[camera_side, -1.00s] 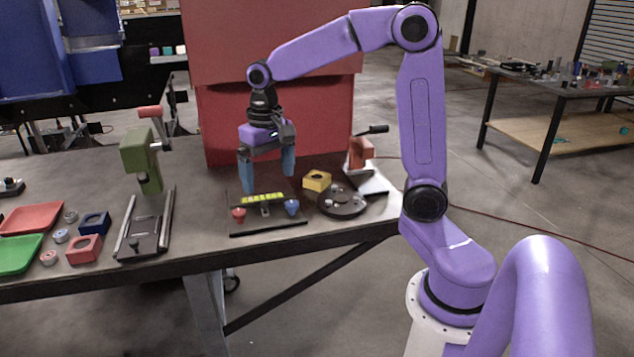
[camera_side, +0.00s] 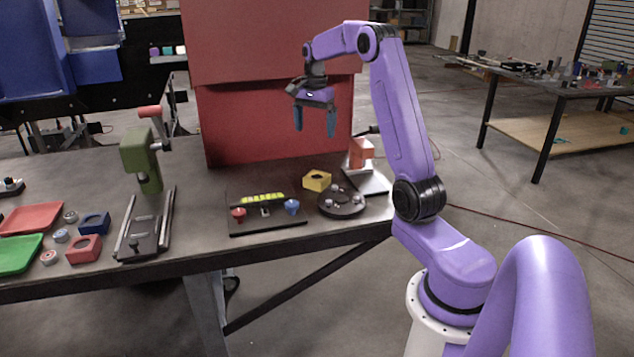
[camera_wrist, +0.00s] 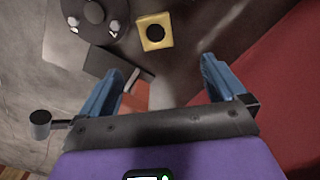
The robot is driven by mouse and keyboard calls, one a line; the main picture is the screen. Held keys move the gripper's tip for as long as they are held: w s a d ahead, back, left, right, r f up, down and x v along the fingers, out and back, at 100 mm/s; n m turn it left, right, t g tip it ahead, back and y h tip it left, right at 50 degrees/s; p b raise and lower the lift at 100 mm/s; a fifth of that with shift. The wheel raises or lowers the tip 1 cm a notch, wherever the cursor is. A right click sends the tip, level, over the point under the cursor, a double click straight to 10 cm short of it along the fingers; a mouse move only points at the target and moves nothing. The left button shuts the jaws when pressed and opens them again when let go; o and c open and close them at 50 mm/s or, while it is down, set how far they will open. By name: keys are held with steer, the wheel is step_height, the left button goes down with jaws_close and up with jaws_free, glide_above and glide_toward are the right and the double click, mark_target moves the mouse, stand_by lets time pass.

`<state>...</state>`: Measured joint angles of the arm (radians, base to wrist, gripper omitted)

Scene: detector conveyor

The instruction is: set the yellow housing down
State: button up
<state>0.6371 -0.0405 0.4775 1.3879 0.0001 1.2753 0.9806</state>
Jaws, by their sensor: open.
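The yellow housing (camera_side: 317,180), a square block with a round hole on top, rests on the table beside the round black fixture (camera_side: 342,203). It also shows in the wrist view (camera_wrist: 155,31), beyond my fingertips and apart from them. My gripper (camera_side: 315,135) is open and empty, with its blue fingers pointing down well above the table, behind and above the housing in the side view. In the wrist view the two blue fingers (camera_wrist: 165,75) are spread wide with nothing between them.
A black plate with a yellow-green strip and red and blue knobs (camera_side: 265,212) lies left of the housing. A red panel (camera_side: 275,120) rises behind. A green press (camera_side: 141,160), trays and housings stand at left.

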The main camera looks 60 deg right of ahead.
glide_above(317, 177)
steer(key=f, duration=1.1)
steer(key=shift+w, duration=0.35)
steer(key=shift+s+f, duration=0.2)
steer(key=shift+f, duration=1.15)
steer(key=shift+s+f, duration=0.15)
steer(key=shift+f, duration=1.2)
steer(key=c, duration=1.2)
steer(key=shift+r, duration=0.1)
steer(key=shift+c, duration=1.3)
steer(key=shift+r, duration=0.1)
